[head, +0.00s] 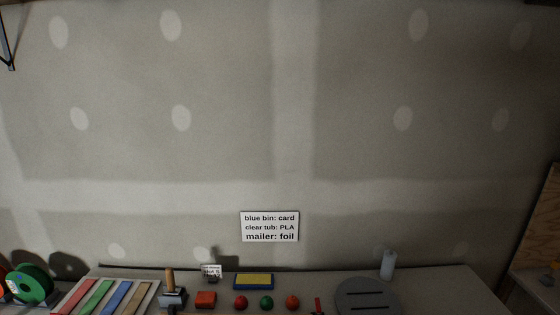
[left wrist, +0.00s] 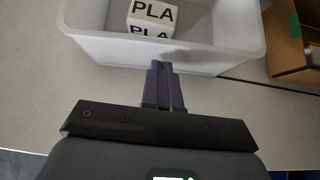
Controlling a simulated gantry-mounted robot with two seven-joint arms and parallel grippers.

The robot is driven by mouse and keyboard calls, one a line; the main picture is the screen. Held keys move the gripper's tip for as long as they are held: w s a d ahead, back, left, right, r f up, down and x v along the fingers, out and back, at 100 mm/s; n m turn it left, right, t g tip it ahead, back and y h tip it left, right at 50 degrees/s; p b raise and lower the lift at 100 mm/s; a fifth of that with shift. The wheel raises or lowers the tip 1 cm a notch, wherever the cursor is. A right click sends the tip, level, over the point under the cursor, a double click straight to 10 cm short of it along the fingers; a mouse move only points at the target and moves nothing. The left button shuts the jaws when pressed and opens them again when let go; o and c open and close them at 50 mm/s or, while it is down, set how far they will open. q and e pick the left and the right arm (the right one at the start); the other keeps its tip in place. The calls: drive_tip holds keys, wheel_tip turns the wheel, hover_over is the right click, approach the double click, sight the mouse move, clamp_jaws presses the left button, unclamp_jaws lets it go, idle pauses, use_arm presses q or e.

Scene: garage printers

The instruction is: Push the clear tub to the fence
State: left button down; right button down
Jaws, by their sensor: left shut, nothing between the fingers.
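The clear tub (left wrist: 215,55) is at the top of the left wrist view, a translucent whitish box cut off by the frame. A white block marked PLA (left wrist: 151,17) sits inside it. My left gripper (left wrist: 160,66) is shut and empty, its fingertips at the tub's near wall. I cannot tell whether they touch it. The tub and both grippers are out of the head view. I cannot pick out a fence for certain; a dark strip (head: 140,267) runs along the bench's back edge in the head view.
A cardboard box (left wrist: 290,40) stands right of the tub. In the head view, a wall sign (head: 269,226) reads "clear tub: PLA".

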use_arm(q)
drive_tip(key=shift+w+b, duration=0.3)
drive_tip(key=shift+w, duration=0.25)
idle(0.5)
drive_tip(key=shift+w+b, duration=0.4)
drive_tip(key=shift+w, duration=0.4)
idle(0.3)
drive_tip(key=shift+w, duration=0.4)
drive_tip(key=shift+w+b, duration=0.6)
idle(0.4)
drive_tip(key=shift+w, duration=0.45)
idle(0.3)
drive_tip(key=shift+p+v, duration=0.55)
drive_tip(key=shift+v, duration=0.25)
drive_tip(key=shift+s+r+p, duration=0.25)
drive_tip(key=shift+s+p, duration=0.25)
drive_tip(key=shift+s, duration=0.2)
drive_tip(key=shift+s+r+p, duration=0.25)
drive_tip(key=shift+s+p, duration=0.2)
drive_tip(key=shift+s, duration=0.25)
